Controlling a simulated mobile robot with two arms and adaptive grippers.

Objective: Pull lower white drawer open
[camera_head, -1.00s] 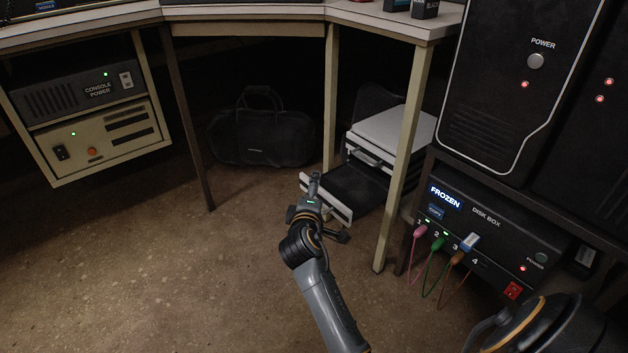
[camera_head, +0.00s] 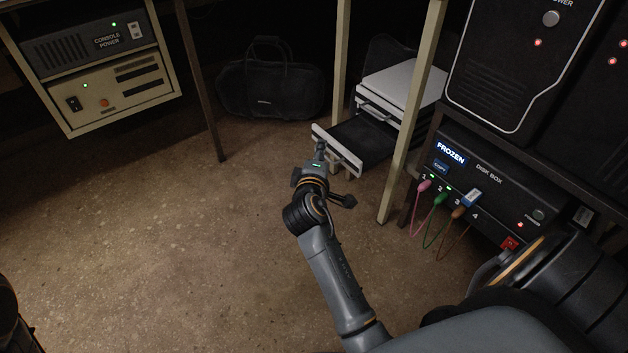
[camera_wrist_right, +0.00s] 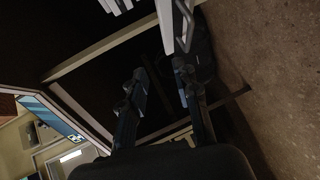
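The lower white drawer (camera_head: 350,155) stands pulled out of a small drawer unit under the desk. Its dark inside shows behind the white front. My right gripper (camera_head: 333,178) is low over the floor in front of this drawer front, with one finger close to its left half. I cannot tell whether that finger touches it. In the right wrist view the two fingers of the right gripper (camera_wrist_right: 160,70) are spread, with nothing between them. A white drawer front (camera_wrist_right: 166,22) with a grey handle (camera_wrist_right: 187,22) lies just past the fingertips. My left gripper is not in view.
A closed upper drawer (camera_head: 382,108) is above the open one. A pale desk leg (camera_head: 412,110) stands right of the unit, by the disk box (camera_head: 490,185) with its coloured cables. A black bag (camera_head: 270,90) lies behind left. The floor (camera_head: 190,230) at left is clear.

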